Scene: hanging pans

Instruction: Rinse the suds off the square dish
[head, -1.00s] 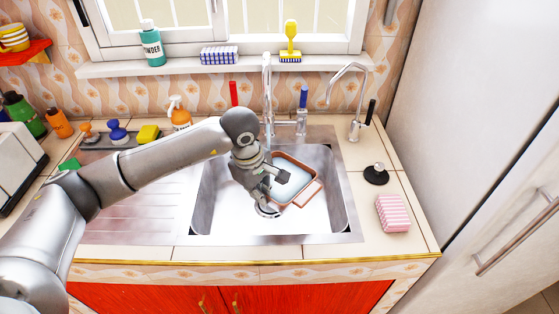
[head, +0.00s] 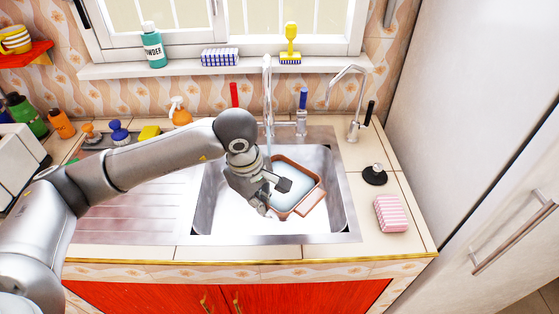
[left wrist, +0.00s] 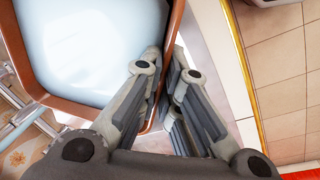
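The square dish (head: 289,180) has a brown rim, a pale whitish-blue inside and a loop handle at its lower right. It is in the steel sink (head: 328,220), right of my left gripper (head: 276,194). In the left wrist view my left gripper (left wrist: 165,58) has its two fingers on either side of the rim of the dish (left wrist: 85,45), closed on it. Whether the pale inside is suds is unclear. My right gripper is not in view.
A second curved tap (head: 355,100) stands behind the sink's right corner. A black stopper (head: 375,174) and a pink striped sponge (head: 392,213) lie on the right counter. Spray bottle (head: 180,112) and brushes stand at the back left. The drainboard (head: 140,205) is bare.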

